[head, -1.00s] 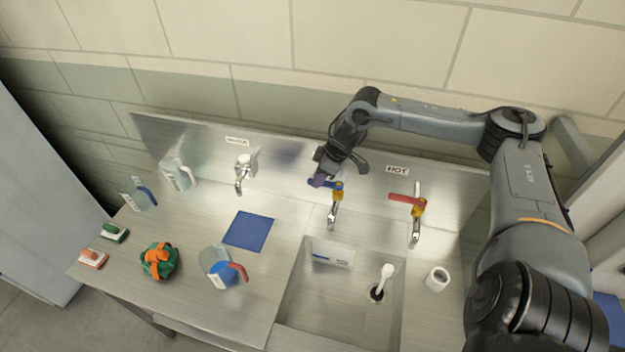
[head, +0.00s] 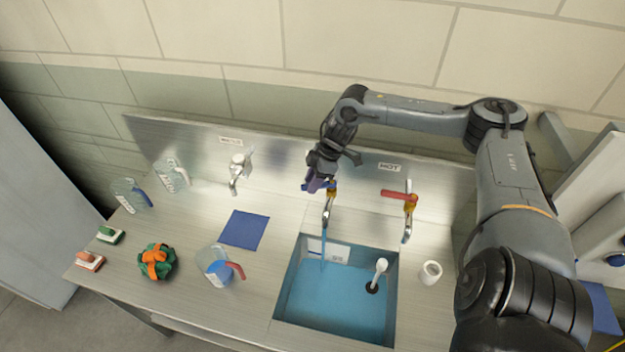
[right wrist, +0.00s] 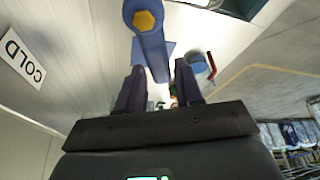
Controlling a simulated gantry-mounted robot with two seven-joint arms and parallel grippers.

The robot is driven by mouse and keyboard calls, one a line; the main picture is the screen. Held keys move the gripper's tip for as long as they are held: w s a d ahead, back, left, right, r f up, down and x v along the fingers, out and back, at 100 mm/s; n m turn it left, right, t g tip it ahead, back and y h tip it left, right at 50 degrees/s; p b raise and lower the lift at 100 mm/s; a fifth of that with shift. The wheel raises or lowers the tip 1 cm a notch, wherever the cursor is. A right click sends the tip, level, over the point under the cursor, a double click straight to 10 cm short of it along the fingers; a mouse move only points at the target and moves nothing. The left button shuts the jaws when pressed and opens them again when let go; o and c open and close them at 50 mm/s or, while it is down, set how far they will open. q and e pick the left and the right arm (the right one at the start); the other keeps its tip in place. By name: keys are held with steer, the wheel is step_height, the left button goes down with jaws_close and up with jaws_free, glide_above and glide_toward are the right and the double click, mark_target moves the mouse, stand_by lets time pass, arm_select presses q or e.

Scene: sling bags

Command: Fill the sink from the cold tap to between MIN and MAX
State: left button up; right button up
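The cold tap (head: 328,212) has a blue lever, which shows large in the right wrist view (right wrist: 152,48); a "COLD" label (right wrist: 22,60) is beside it. A blue stream (head: 323,248) runs from the spout into the sink (head: 278,300). Blue water (head: 325,298) covers the sink floor. A white marked plate (head: 328,250) is on the sink's back wall; its marks are too small to read. My right gripper (head: 318,185) is at the blue lever, its fingers apart with the lever's end between or just beyond them. My left gripper is not in view.
The red-levered hot tap (head: 405,215) stands right of the cold tap. A white-handled item (head: 380,268) stands at the dark drain. A white cup (head: 430,273) is right of the sink. A jug (head: 216,267), blue mat (head: 244,230) and green-orange bundle (head: 156,261) lie left.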

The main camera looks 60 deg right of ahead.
mark_target(327, 184)
steer(key=shift+o, duration=1.1)
steer(key=shift+r, duration=0.1)
steer(key=v, duration=1)
steer(key=shift+r+b, duration=0.3)
steer(key=shift+b, duration=0.15)
steer(key=shift+s+d, duration=0.1)
steer(key=shift+s, duration=0.1)
